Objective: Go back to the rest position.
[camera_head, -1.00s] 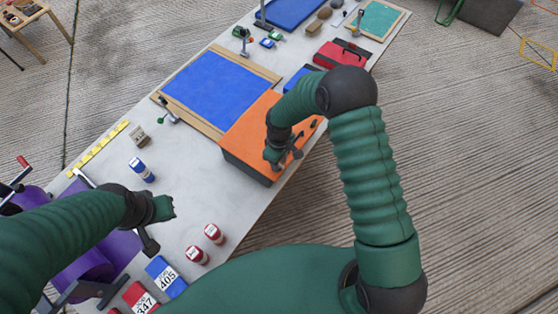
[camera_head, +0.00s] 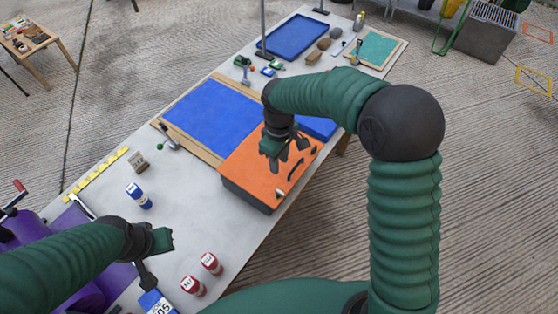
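My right gripper (camera_head: 285,154) is over the orange-topped box (camera_head: 250,182) near the table's right edge. Its fingers are apart with nothing between them. My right arm arches across the right side of the view. My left gripper (camera_head: 158,258) is at the lower left, over the grey table near the purple item. Its fingers are spread and empty. The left arm comes in low from the left edge.
The grey table (camera_head: 195,205) holds a blue board in a wooden frame (camera_head: 210,118), a blue can (camera_head: 138,196), two red cans (camera_head: 211,263) and a purple item (camera_head: 80,285). A blue tray (camera_head: 293,36) is at the far end. Concrete floor (camera_head: 320,225) is open to the right.

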